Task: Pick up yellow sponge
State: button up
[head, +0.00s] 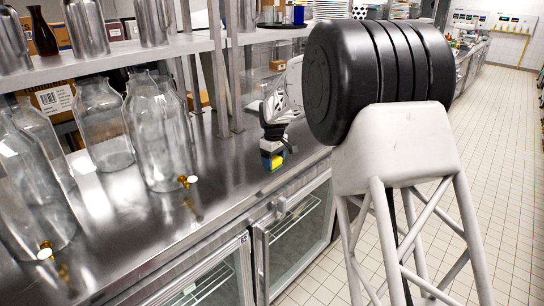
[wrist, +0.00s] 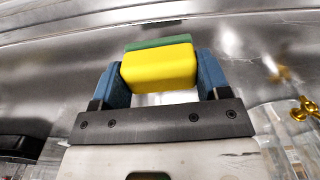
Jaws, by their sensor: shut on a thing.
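The yellow sponge (wrist: 158,70) with a green layer on its far side sits between the two blue fingers of my gripper (wrist: 160,75) in the wrist view. Both fingers touch its ends, so the gripper is shut on it. In the head view the sponge (head: 270,161) is small, at the lower end of my gripper (head: 273,148), over the metal counter (head: 215,165) near its front edge. From this angle I cannot tell how far the sponge is above the counter.
Several clear glass bottles (head: 152,130) stand on the counter at left. A brass tap (head: 187,181) shows near the bottles, and also in the wrist view (wrist: 304,108). A shelf (head: 140,52) with metal pitchers (head: 86,26) runs above. Glass-door cabinets (head: 297,236) are below the counter.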

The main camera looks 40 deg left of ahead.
aim_at(277, 168)
jog(key=shift+s+d+r, duration=0.15)
jog(key=shift+s+d, duration=0.9)
jog(key=shift+d, duration=0.35)
jog(key=shift+s+d+r, duration=0.15)
jog(key=shift+s+d, duration=0.9)
jog(key=shift+d, duration=0.3)
